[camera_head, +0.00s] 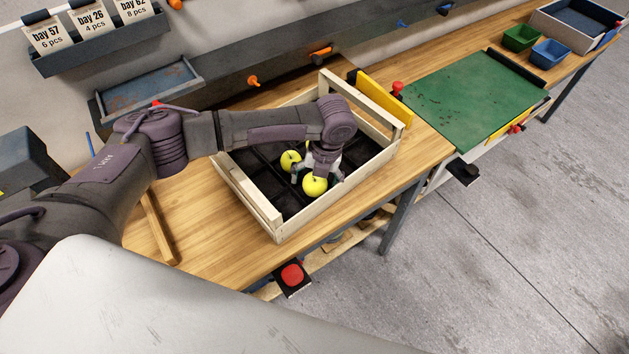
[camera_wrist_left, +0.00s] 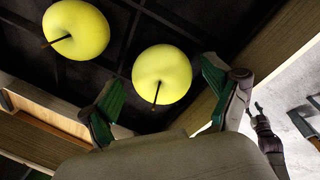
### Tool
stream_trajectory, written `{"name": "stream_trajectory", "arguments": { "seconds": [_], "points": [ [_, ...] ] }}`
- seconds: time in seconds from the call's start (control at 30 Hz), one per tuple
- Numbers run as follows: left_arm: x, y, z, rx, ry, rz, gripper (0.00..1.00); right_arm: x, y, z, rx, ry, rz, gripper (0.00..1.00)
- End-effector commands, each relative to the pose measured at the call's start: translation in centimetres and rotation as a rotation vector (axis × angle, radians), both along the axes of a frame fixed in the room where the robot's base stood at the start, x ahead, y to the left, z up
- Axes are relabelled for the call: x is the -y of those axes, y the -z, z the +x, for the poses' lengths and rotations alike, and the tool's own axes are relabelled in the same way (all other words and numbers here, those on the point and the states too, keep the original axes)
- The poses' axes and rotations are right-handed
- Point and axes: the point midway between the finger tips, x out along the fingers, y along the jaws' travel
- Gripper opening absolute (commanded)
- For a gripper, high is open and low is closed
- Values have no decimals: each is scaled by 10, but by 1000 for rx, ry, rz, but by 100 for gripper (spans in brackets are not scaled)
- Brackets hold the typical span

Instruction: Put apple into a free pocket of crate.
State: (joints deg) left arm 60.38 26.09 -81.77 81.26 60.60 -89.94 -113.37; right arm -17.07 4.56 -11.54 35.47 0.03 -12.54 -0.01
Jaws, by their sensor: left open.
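A wooden slatted crate (camera_head: 262,208) with a dark pocketed insert stands on the workbench. Two yellow-green apples lie in it: a nearer apple (camera_head: 314,186) and a farther apple (camera_head: 289,160). My left gripper (camera_head: 316,174) reaches down into the crate by the nearer apple. In the left wrist view its green-padded fingers (camera_wrist_left: 163,82) are spread, with one apple (camera_wrist_left: 162,72) just beyond and between the tips. The other apple (camera_wrist_left: 76,30) is at the upper left, outside the fingers. My left wrist hides part of the insert.
The crate's walls surround the gripper closely. A green mat (camera_head: 475,95) lies on the bench to the right. A blue-grey tray (camera_head: 150,88) is behind on the left. Green (camera_head: 520,38) and blue (camera_head: 550,53) bins stand at the far right. Dark dividers separate the empty pockets visible at the crate's left.

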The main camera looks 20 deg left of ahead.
Motion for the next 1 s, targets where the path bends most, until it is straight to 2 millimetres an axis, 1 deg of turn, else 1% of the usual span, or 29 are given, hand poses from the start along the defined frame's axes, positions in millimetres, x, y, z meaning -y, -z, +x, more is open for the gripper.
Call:
{"name": "stream_trajectory", "arguments": {
  "seconds": [0.03, 0.3, 0.4, 0.5, 0.67, 1.0],
  "points": [
    [2, -10, 1, 4, 1, -3, 90, 0, 0, 0, -1, 0, 0, 40],
    [12, -67, 3, 4, 3, -2, 90, 1, 0, -1, -2, 1, -1, 40],
    [15, -84, 4, 4, 2, -2, 90, 1, 0, -1, -2, 1, -1, 40],
    [17, -96, 4, 3, 1, -2, 90, 1, 0, -1, -2, 1, -1, 40],
    [18, -106, 4, 1, 1, -1, 90, 1, 0, -1, -2, 1, -1, 40],
    [18, -107, 4, 1, 1, -1, 90, 1, 0, -1, -2, 1, -1, 40]
  ]
}}
